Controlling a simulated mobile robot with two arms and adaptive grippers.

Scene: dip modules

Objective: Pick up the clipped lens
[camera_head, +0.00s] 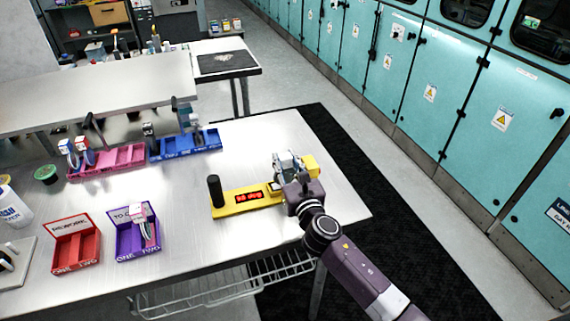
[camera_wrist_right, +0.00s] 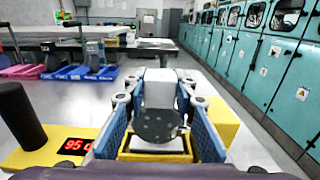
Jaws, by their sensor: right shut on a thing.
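The clipped lens (camera_wrist_right: 158,125) shows in the right wrist view as a pale block with a dark round disc on its near face. My right gripper (camera_wrist_right: 157,100) is shut on it, one blue-padded finger on each side. In the head view the right gripper (camera_head: 286,166) is above the right part of a yellow device (camera_head: 232,207) with a red lit display and a black post. The fingers hide much of the lens there. In the wrist view a pale pad in a yellow frame is just below the lens; I cannot tell whether they touch. My left gripper is out of view.
A purple two-part box (camera_head: 124,247) with a pale module and a red box (camera_head: 72,262) are at the front left. A pink tray (camera_head: 122,155) and a blue tray (camera_head: 205,146) with modules are behind. The steel table (camera_head: 250,140) is bare behind the device.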

